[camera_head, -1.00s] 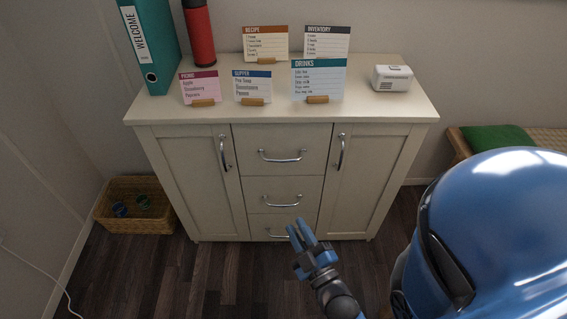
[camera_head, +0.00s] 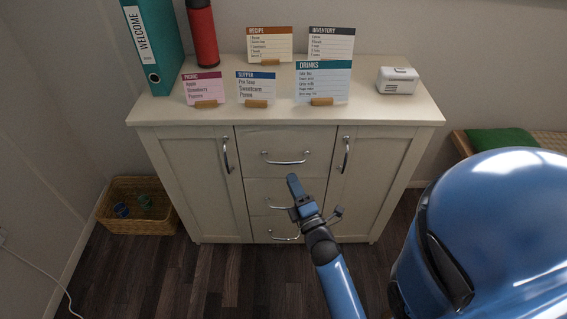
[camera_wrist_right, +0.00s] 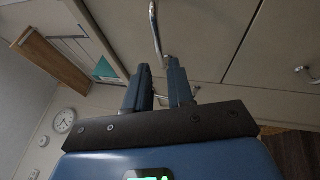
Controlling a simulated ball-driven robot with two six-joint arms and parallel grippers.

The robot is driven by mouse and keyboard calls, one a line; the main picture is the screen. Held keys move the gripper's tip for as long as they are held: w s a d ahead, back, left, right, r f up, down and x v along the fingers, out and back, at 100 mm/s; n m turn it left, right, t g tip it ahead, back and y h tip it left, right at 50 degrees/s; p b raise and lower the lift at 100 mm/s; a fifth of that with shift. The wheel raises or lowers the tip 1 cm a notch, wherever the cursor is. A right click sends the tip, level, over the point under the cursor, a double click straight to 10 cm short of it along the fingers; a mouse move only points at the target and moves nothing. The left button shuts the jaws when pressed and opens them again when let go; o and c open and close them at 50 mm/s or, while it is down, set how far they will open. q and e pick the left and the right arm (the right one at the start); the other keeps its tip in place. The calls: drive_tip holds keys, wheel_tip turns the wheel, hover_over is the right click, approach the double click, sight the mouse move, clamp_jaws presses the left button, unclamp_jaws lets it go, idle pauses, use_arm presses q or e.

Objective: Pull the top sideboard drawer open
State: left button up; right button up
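The white sideboard (camera_head: 180,116) stands against the wall. Its top drawer (camera_head: 268,138) is shut, its front flush with the doors. The drawer's curved metal handle (camera_head: 286,160) is empty. My right gripper (camera_head: 296,190) is below that handle, in front of the middle drawer (camera_head: 258,187), and does not touch the top handle. In the right wrist view my right gripper (camera_wrist_right: 158,75) has its two fingers apart with nothing between them. A metal handle (camera_wrist_right: 155,30) lies just beyond the fingertips there, in line with the gap. My left gripper is not in view.
Doors with upright handles (camera_head: 226,155) flank the drawers. Cards on small stands, a teal binder (camera_head: 152,45), a red bottle (camera_head: 202,35) and a white box (camera_head: 397,80) stand on top. A wicker basket (camera_head: 138,222) is at the left. Floor in front is clear.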

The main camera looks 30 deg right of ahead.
sight(284, 163)
drive_tip(key=x, duration=0.7)
drive_tip(key=shift+w+d+r, duration=0.1)
drive_tip(key=shift+w, duration=0.15)
clamp_jaws()
